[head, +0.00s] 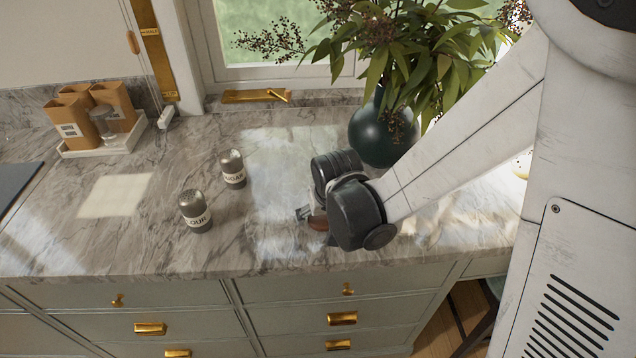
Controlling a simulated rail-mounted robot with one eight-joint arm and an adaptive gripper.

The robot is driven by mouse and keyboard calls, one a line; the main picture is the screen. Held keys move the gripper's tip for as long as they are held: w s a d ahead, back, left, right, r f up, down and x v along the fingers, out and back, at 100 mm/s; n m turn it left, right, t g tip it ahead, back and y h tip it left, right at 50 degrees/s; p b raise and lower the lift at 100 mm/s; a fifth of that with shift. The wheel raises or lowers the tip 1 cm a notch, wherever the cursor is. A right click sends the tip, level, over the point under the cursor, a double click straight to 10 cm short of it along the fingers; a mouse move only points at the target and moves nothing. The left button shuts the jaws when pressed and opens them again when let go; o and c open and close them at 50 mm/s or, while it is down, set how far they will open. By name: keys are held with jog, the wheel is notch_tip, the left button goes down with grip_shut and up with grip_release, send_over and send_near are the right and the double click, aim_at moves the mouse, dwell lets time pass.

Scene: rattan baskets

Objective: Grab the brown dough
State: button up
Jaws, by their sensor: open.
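A small brown, rounded piece, which looks like the brown dough (318,223), shows on the marble counter beside the black wrist of my arm. Much of it is hidden behind the wrist. My gripper (304,214) is low over the counter at the dough's left side, with only a small metallic part of it showing. It is open. Whether the dough lies between its fingers cannot be made out.
Shakers labelled flour (195,212) and sugar (232,169) stand left of my gripper. A dark green vase (384,132) with leafy branches stands behind my arm. A white tray (95,149) with brown containers is far left. The counter's front edge is close.

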jog(key=shift+w+f, duration=0.1)
jog(key=shift+f, duration=0.1)
jog(key=c, duration=0.8)
jog(key=shift+r, duration=0.1)
